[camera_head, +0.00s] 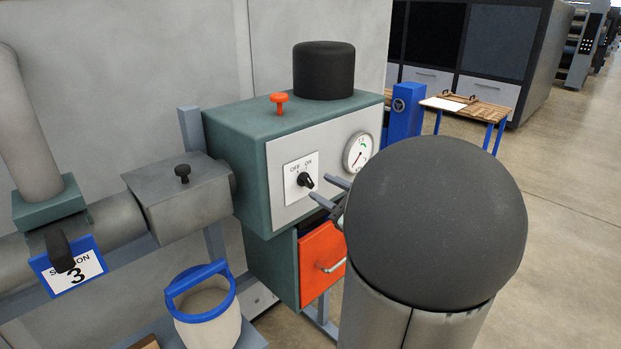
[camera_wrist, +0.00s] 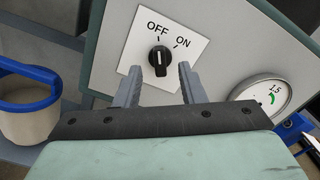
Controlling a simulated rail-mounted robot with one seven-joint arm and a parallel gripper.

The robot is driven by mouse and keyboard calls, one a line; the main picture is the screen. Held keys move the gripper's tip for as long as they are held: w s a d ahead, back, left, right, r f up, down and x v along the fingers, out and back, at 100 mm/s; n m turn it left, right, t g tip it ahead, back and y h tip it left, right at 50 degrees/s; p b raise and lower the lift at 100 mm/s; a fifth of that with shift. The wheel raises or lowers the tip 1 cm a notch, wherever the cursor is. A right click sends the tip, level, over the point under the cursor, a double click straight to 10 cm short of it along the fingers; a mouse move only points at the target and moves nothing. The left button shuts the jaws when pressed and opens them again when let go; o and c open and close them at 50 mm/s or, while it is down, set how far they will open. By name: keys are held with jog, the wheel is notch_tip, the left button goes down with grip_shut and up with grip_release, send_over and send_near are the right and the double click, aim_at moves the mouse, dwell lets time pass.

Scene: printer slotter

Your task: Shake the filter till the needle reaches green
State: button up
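The green filter box (camera_head: 238,150) stands against the wall with a grey front panel. On the panel is a black OFF/ON knob (camera_head: 305,180), which also shows in the wrist view (camera_wrist: 159,58); its white mark points roughly upward, between OFF and ON. The round gauge (camera_head: 358,151) has a green arc near its top; its red needle points to the lower part. An orange-red knob (camera_head: 279,102) sticks up from the box top. My gripper (camera_wrist: 158,72) is open and empty, its fingers on either side below the knob.
An orange drawer (camera_head: 321,262) with a handle sits under the box. A blue-rimmed bucket (camera_head: 206,312) stands at lower left. Pipes and a grey duct (camera_head: 180,200) run left. A wooden table (camera_head: 466,112) and open floor (camera_head: 565,190) lie right.

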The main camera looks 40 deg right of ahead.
aim_at(309, 181)
jog(key=shift+w+a+p, duration=0.15)
jog(key=shift+w, duration=1)
jog(key=shift+w+a+p, duration=0.1)
jog(key=shift+w+p, duration=0.05)
jog(key=shift+w, duration=0.95)
jog(key=shift+c, duration=0.3)
grip_shut()
